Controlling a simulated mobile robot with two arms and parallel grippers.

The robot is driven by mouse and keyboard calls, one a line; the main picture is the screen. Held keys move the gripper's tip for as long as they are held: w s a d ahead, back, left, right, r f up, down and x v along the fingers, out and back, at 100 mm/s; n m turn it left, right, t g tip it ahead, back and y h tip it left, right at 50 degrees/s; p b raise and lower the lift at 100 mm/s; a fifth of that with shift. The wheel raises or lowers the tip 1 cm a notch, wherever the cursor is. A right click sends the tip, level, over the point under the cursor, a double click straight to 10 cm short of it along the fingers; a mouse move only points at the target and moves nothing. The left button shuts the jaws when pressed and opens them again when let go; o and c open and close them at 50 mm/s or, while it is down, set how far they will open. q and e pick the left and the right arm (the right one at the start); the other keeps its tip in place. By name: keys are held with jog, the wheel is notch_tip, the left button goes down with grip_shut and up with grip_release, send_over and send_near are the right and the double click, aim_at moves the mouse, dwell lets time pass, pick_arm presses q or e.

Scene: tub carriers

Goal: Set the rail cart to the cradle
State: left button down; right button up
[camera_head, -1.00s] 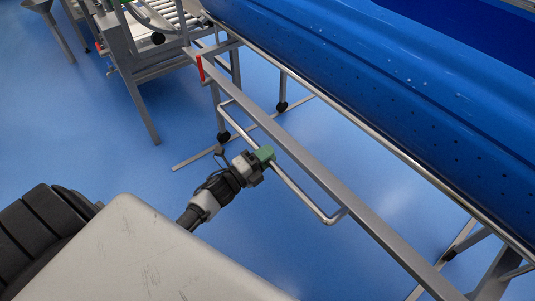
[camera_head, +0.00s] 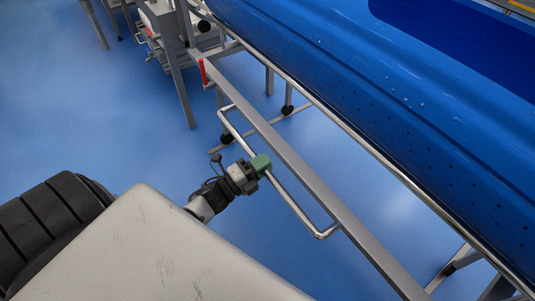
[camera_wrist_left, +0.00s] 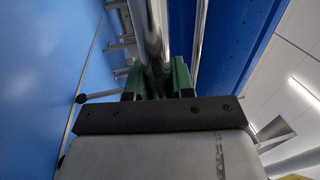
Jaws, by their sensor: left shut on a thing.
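The rail cart's steel frame (camera_head: 318,205) runs diagonally through the head view and has a bent handle bar (camera_head: 293,205) on its near side. My left gripper (camera_head: 260,162), with green fingers, is shut on the handle bar near its middle. In the left wrist view the green fingers (camera_wrist_left: 158,80) sit on both sides of the shiny bar (camera_wrist_left: 155,35). A long blue tub (camera_head: 400,110) lies beyond the frame along a steel rail. I cannot tell which thing is the cradle. My right gripper is not in view.
A grey metal stand (camera_head: 180,85) with legs stands at the upper left, close to the frame's far end. A red lever (camera_head: 204,72) is on the frame there. Black castors (camera_head: 287,109) show below. The blue floor (camera_head: 120,130) at left is clear.

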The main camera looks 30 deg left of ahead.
pick_arm(q)
jog(key=shift+a+r, duration=0.35)
jog(key=shift+a, duration=0.05)
jog(key=shift+w, duration=0.1)
jog(key=c, duration=1)
grip_release()
jog(key=shift+a, duration=0.1)
jog(key=shift+o, duration=0.2)
jog(key=shift+f, duration=0.15)
jog(key=v, duration=1.1)
